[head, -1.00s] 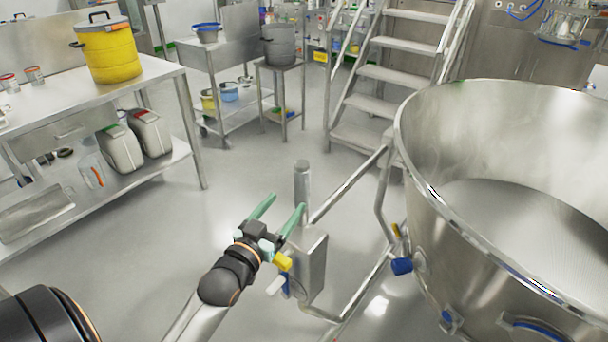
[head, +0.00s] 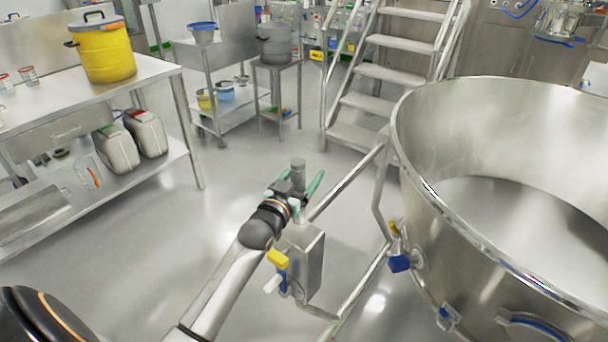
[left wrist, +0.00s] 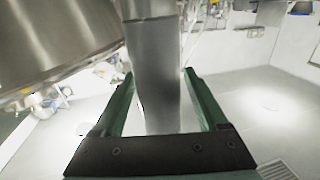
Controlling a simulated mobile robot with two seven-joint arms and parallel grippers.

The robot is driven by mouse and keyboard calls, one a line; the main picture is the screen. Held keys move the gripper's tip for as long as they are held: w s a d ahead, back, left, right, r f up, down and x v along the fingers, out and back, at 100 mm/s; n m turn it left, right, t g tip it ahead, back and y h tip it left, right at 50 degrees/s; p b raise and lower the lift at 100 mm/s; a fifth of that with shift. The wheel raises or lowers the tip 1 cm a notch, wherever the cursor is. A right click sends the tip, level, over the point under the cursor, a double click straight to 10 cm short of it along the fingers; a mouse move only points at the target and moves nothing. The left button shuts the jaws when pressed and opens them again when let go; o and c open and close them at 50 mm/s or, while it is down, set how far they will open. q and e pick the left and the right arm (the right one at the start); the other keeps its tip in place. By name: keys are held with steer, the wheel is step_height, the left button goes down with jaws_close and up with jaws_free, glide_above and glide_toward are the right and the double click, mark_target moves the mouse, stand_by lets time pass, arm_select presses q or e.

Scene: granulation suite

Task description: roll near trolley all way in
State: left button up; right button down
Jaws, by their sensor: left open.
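The near trolley is a steel tube frame (head: 346,186) carrying a large round steel bowl (head: 440,215) at the right of the head view. A short vertical steel post (head: 298,172) stands on its near left side, above a steel box (head: 309,262) with yellow and white handles. My left gripper (head: 297,186) is open, with its green fingers on either side of the post. In the left wrist view the post (left wrist: 156,75) stands between the open fingers, and gaps show beside it. Whether a finger touches it I cannot tell. My right gripper is not seen.
Steel steps (head: 385,85) stand behind the bowl. A steel bench (head: 150,88) with a yellow drum (head: 104,55) and white canisters (head: 147,133) is on the left. A small stand (head: 278,95) holds a grey pot. The floor (head: 160,235) between bench and trolley is clear.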

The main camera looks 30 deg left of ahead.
arm_select(q)
jaws_close()
stand_by(0.6)
stand_by(0.8)
